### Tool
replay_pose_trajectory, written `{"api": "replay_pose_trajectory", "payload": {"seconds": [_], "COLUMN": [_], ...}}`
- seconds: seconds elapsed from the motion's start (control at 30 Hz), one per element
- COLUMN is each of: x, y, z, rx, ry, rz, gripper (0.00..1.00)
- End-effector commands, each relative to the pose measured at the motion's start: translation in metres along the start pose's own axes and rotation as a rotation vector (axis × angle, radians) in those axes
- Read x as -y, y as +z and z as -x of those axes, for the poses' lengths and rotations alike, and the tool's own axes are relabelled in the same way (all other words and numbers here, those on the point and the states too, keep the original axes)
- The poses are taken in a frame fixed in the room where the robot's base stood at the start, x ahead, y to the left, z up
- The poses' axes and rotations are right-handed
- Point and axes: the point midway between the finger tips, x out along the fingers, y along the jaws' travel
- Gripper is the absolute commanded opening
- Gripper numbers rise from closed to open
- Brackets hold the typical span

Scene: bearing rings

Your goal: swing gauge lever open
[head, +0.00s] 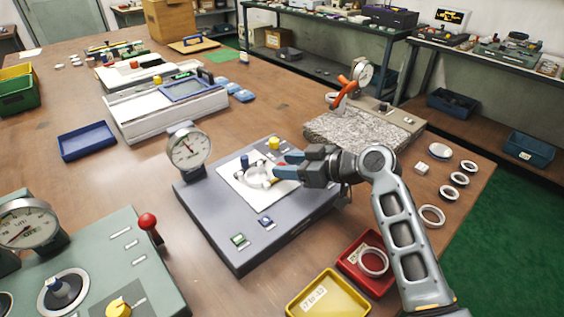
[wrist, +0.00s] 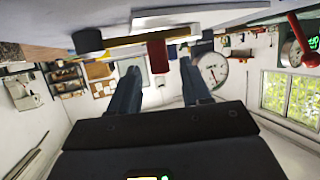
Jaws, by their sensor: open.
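The gauge fixture is a grey-blue box (head: 225,232) with a white top plate and a dial (head: 188,150) at its left back corner. A pale ring (head: 257,175) sits on the plate. The lever's red end (wrist: 157,57) shows between my fingers in the wrist view, below a yellowish bar (wrist: 135,43); in the head view it is mostly covered. My gripper (head: 280,165) is over the right part of the plate, its blue fingers apart. In the wrist view my open gripper (wrist: 160,70) has a finger on each side of the red end; contact cannot be told.
A second gauge (head: 26,222) and a red-knobbed lever (head: 148,222) stand at the left front. A red bin (head: 350,262) with a ring and a yellow bin (head: 328,299) are at the front. A granite block (head: 350,133) stands behind my arm. Loose rings (head: 432,216) lie at right.

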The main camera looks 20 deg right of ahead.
Motion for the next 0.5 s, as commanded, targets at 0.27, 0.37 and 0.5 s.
{"api": "replay_pose_trajectory", "payload": {"seconds": [0.27, 0.37, 0.5], "x": [0.0, 0.0, 0.0], "y": [0.0, 0.0, 0.0], "z": [-0.023, -0.024, -0.024], "rx": [0.0, 0.0, 0.0], "ry": [0.0, 0.001, 0.001], "rz": [0.0, 0.0, 0.0], "gripper": [0.48, 0.48, 0.48]}}
